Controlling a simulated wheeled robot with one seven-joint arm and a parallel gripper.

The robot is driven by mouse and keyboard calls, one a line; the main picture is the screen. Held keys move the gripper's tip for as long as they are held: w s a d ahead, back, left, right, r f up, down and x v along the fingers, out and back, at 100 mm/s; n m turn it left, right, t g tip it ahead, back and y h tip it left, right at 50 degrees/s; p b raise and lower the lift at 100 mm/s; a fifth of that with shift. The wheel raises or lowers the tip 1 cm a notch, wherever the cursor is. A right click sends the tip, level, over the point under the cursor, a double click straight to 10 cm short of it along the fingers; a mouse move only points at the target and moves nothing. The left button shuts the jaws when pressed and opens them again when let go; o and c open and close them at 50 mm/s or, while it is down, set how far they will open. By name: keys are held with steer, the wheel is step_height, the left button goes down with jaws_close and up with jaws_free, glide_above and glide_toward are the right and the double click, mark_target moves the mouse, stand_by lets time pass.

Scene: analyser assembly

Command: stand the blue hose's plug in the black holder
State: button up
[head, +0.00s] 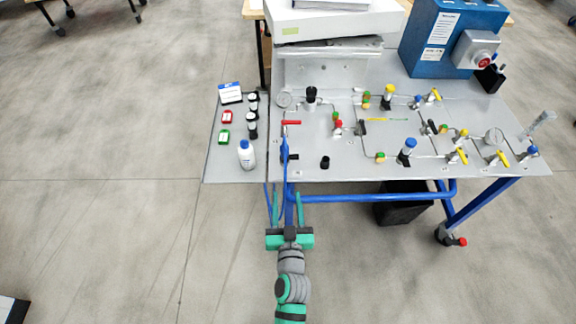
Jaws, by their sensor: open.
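The blue hose (285,152) shows as a thin blue strand at the front left of the grey panel, just below a red handle (291,122). It runs down towards the panel's front edge; its plug is too small to make out clearly. A small black holder (325,162) stands on the panel a little to the right of the hose. My gripper (287,207) is open, its two green fingers pointing at the panel from in front of its edge. It appears empty, and the hose lies just beyond the fingertips.
A white bottle (246,155), red and green small boxes and dark-capped vials stand on the left side shelf (220,170). Valves and gauges crowd the panel's middle and right. A blue frame bar (375,198) runs below the front edge. The floor in front is clear.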

steer(key=n+y, duration=0.1)
steer(key=y, duration=0.1)
glide_toward(285, 153)
steer(key=shift+t, duration=0.4)
steer(key=w, duration=0.3)
steer(key=w+a, duration=0.1)
steer(key=w, duration=0.1)
steer(key=shift+w+f, duration=0.1)
steer(key=shift+f, duration=0.2)
steer(key=w, duration=0.6)
steer(key=w+a, duration=0.1)
steer(key=w, duration=0.3)
steer(key=shift+w+a, duration=0.1)
steer(key=shift+w, duration=0.05)
steer(key=shift+c, duration=0.4)
jaws_close()
steer(key=shift+r, duration=0.1)
steer(key=shift+r, duration=2.1)
